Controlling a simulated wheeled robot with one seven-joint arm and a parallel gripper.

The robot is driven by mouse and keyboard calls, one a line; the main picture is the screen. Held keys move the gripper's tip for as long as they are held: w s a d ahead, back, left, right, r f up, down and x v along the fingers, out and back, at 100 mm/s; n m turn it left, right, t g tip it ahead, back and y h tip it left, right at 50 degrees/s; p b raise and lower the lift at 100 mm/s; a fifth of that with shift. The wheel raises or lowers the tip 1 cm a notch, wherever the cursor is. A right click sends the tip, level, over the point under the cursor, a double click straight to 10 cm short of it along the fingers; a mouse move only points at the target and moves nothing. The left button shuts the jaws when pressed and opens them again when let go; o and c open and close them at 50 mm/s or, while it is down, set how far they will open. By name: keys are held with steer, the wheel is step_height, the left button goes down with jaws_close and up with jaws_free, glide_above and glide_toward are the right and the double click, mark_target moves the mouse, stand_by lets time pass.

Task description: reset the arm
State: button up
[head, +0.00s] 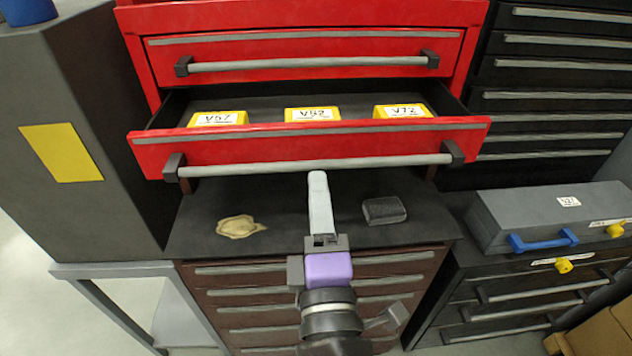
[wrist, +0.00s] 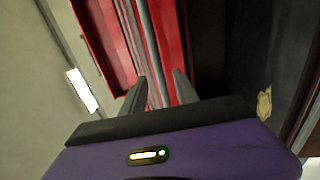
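My gripper (head: 317,178) points away from me, its grey fingers over the dark worktop and close below the handle (head: 315,165) of the open red drawer. In the wrist view my gripper's two fingers (wrist: 162,76) stand apart, with a grey bar (wrist: 147,30) showing in the gap. I cannot tell whether the bar lies between the fingers or beyond them. Nothing shows as held. The open red drawer (head: 250,149) holds yellow bins labelled V57 (head: 217,119), V52 (head: 312,114) and V72 (head: 402,111).
The dark worktop (head: 280,202) carries a crumpled tan cloth (head: 240,226) on the left and a dark grey block (head: 384,210) on the right. A shut red drawer (head: 300,52) is above. A grey case (head: 540,215) with a blue handle stands at right. A dark cabinet (head: 90,130) borders the left.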

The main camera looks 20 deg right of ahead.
steer(key=shift+v, duration=0.8)
steer(key=a+t+y, duration=0.1)
steer(key=a+y, duration=0.4)
steer(key=s+a+f+m+g+y, duration=0.1)
steer(key=s+f+m+y, duration=0.2)
steer(key=s+f+y, duration=0.3)
steer(key=s+d+f+m+g+h, duration=0.2)
steer(key=s+d+f+m, duration=0.3)
steer(key=s, duration=0.6)
steer(key=s+d+f+m+g+h, duration=0.2)
steer(key=s+d+f+m, duration=0.4)
steer(key=s, duration=0.4)
steer(key=shift+s+d+f+h, duration=0.4)
steer(key=shift+d+f, duration=0.15)
steer(key=shift+d, duration=0.05)
